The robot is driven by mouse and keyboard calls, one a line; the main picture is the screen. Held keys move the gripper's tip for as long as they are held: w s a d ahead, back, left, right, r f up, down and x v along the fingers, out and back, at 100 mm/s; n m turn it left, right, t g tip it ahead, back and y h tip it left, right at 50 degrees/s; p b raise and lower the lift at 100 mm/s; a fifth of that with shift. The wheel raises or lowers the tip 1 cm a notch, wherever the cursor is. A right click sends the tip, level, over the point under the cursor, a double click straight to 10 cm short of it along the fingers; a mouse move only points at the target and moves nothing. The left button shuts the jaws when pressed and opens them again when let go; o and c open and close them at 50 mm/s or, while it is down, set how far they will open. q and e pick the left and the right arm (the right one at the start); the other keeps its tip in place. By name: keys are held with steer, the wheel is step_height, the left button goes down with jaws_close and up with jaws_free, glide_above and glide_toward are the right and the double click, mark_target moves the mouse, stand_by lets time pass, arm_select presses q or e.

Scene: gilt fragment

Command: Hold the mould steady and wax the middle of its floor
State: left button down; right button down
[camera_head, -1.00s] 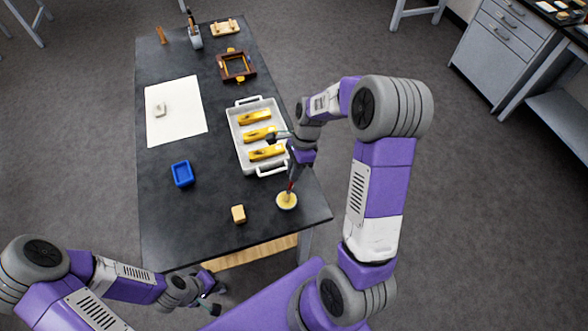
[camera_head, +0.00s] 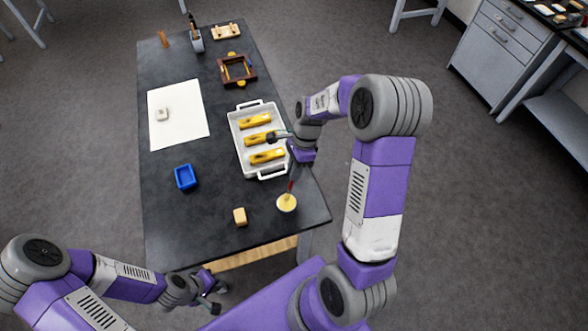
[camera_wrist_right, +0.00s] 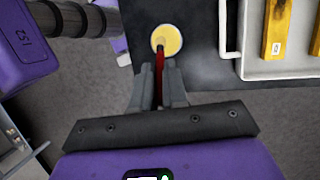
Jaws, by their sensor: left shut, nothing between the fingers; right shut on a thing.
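The blue mould (camera_head: 186,177), a small open box, sits on the dark table left of the white tray. A round yellow dish (camera_head: 287,203) stands near the table's front right corner, and shows in the right wrist view (camera_wrist_right: 172,36). My right gripper (camera_head: 294,172) is shut on a red-handled brush (camera_head: 291,186), which points down at the dish; the brush (camera_wrist_right: 160,62) overlaps the yellow surface in the wrist view. I cannot tell whether its tip touches. My left gripper (camera_head: 212,308) is shut and empty, low beyond the table's front edge, away from the mould.
The white tray (camera_head: 284,172) with yellow bars lies beside my right arm. A tan block (camera_head: 240,216) stands between mould and dish. A white sheet (camera_head: 178,130) bears a pale piece (camera_head: 162,114). A brown frame (camera_head: 252,72) is farther back. Table around the mould is clear.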

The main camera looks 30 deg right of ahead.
steer(key=shift+r+p, duration=1.75)
steer(key=shift+r, duration=0.35)
steer(key=shift+f, duration=0.1)
